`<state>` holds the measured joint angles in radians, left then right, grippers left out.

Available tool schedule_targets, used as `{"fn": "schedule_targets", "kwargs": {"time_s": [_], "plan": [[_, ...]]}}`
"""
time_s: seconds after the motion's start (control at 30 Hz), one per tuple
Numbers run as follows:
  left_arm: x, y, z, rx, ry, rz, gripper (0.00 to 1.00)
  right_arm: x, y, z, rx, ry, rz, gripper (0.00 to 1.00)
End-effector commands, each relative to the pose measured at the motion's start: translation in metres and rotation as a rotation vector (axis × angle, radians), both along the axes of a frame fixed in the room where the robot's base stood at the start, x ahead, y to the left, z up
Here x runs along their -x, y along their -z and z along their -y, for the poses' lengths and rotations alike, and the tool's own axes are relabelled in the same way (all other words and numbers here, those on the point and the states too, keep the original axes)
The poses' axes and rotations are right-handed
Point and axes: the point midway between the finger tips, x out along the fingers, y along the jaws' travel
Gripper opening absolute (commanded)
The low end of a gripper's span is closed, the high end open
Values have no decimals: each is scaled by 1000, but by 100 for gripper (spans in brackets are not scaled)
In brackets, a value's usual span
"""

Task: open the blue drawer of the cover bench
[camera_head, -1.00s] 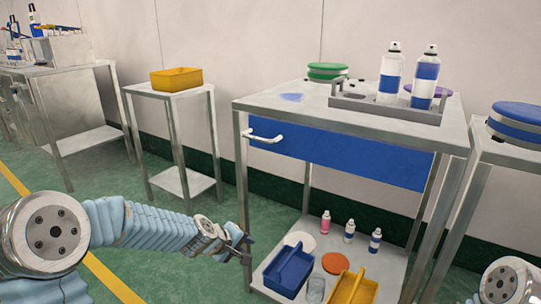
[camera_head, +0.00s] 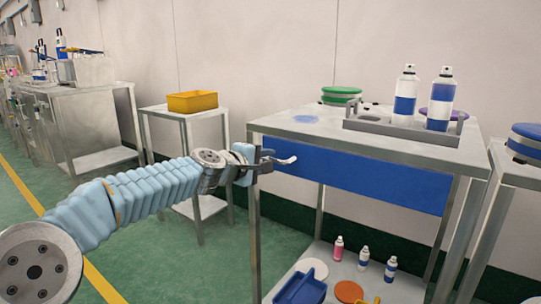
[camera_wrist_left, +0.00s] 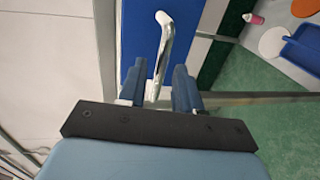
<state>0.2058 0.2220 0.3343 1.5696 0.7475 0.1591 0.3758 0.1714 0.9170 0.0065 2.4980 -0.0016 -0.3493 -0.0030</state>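The cover bench (camera_head: 310,125) is a grey metal table with a blue drawer (camera_head: 375,182) under its top. The drawer looks shut. Its white bar handle (camera_head: 284,160) is at the left end of the drawer front. My left gripper (camera_head: 268,160) is at the handle. In the left wrist view, the handle (camera_wrist_left: 166,38) runs down between the two blue fingers of the left gripper (camera_wrist_left: 158,82), which are apart, with gaps at the sides. The blue drawer front (camera_wrist_left: 190,20) is just beyond. My right gripper is not in view.
The lower shelf holds small bottles and a blue caddy (camera_head: 300,290). A side table with a yellow bin (camera_head: 192,102) stands to the left.

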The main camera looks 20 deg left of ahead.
Motion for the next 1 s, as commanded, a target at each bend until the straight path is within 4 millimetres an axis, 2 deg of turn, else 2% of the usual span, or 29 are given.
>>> {"fn": "schedule_targets", "kwargs": {"time_s": [0.1,0.2,0.5,0.53,0.73,1.0], "plan": [[-15,2,5,1,1,-1,34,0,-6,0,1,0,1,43],[-22,4,8,-1,1,-1,34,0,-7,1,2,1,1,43],[-24,6,8,-1,-1,0,34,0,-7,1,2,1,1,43],[-24,6,8,-1,-1,0,32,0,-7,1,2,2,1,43],[-24,6,8,-1,-1,-1,1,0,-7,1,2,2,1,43],[-24,6,8,-1,-1,-1,0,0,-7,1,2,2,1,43]]}}
